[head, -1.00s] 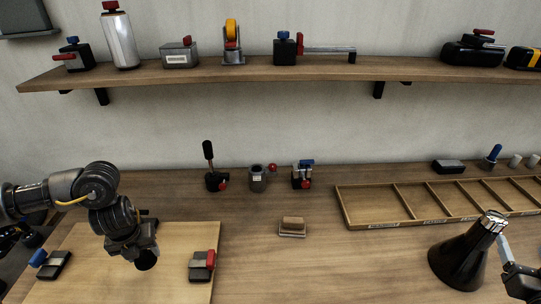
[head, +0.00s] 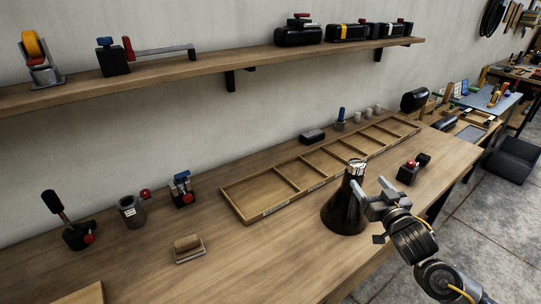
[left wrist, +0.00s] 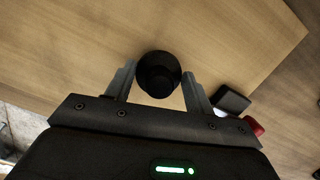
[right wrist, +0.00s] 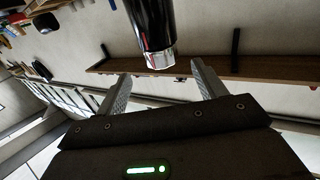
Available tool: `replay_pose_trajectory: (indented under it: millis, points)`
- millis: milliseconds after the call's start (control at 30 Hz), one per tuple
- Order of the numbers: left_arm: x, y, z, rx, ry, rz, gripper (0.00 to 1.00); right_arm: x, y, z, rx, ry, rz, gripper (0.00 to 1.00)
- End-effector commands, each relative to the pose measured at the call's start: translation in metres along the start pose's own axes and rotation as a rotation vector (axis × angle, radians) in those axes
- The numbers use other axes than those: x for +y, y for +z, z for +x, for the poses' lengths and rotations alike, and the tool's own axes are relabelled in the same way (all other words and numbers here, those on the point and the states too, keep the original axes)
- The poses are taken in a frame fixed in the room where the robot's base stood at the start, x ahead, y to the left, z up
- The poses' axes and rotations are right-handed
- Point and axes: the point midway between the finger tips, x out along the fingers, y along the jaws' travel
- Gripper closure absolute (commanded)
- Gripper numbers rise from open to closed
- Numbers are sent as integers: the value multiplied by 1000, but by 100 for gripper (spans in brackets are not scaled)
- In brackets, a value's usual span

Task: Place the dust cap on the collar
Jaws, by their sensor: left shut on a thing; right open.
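The dust cap, a round black piece (left wrist: 158,70), shows in the left wrist view between the fingers of my left gripper (left wrist: 159,86), which is shut on it above a light wooden board. My left gripper is outside the head view. A black cone (head: 344,212) stands upright on the bench, with the silver collar (head: 356,166) at its narrow top. My right gripper (head: 370,190) is open beside the cone's neck, just right of it. In the right wrist view the silver collar (right wrist: 160,59) lies ahead of the open fingers (right wrist: 158,82); contact cannot be told.
A divided wooden tray (head: 242,203) lies behind the cone. A wooden block on a holder (head: 188,246) and several small fixtures stand at the left. A red-topped switch (head: 408,172) sits right of the cone. A shelf (head: 215,72) runs above.

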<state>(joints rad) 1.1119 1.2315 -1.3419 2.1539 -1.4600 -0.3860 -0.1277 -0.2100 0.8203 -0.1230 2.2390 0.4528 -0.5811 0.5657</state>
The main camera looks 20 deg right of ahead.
Motion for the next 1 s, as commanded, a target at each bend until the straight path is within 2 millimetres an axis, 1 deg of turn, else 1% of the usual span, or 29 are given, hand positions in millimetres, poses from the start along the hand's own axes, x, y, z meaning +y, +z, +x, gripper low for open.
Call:
replay_pose_trajectory:
  millis: [33,100,300,500,600,700,967,1000]
  points:
    - [0,1,-4,0,0,-1,69,0,-4,9,3,2,0,30]
    - [1,1,-8,0,0,-2,69,0,-5,23,3,1,-2,30]
    - [1,2,-18,0,0,-2,69,0,-4,63,2,2,0,30]
    - [1,3,-24,0,0,-2,69,-1,-3,93,1,0,-1,30]
    - [1,4,-26,0,0,-2,69,-1,-2,102,1,-1,0,30]
    - [1,4,-26,0,0,-2,69,-1,-1,106,1,-1,0,30]
    - [1,4,-26,0,0,-2,69,-1,-1,107,0,-1,0,30]
    - [1,4,-26,0,0,-2,69,-1,-1,107,0,-1,0,31]
